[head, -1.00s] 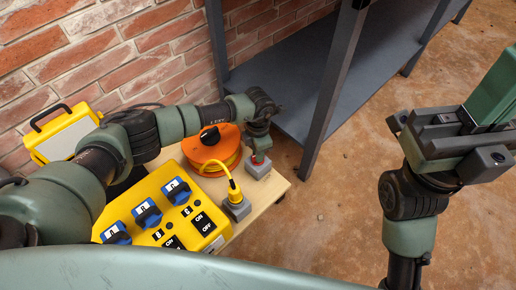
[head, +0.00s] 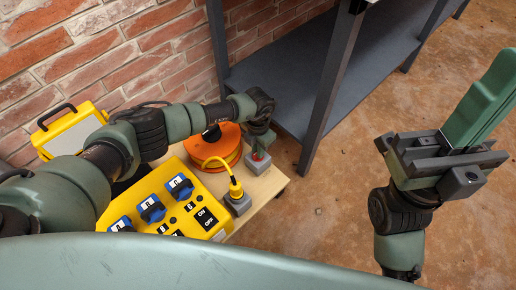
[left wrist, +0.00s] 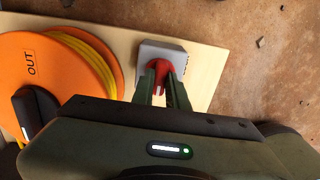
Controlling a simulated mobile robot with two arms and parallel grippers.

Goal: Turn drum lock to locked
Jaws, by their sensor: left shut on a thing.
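The orange cable drum (head: 211,155) with yellow cable sits on a light wooden board (head: 262,192). A black knob (head: 211,132) stands on its top; it also shows at the left edge in the left wrist view (left wrist: 36,108), near the label OUT. My left gripper (head: 259,153) is to the right of the drum, shut on a red part (left wrist: 162,72) that rises from a grey box (left wrist: 178,52). My right gripper (head: 442,160) is in the air at the right, with a long green block at its upper side. Whether its jaws are shut is unclear.
A yellow switch panel (head: 170,203) with blue knobs stands in front of the drum. A yellow plug sits in a grey socket box (head: 238,205). A grey shelf (head: 310,95) with dark legs stands behind. A brick wall is at the left; brown floor is open at the right.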

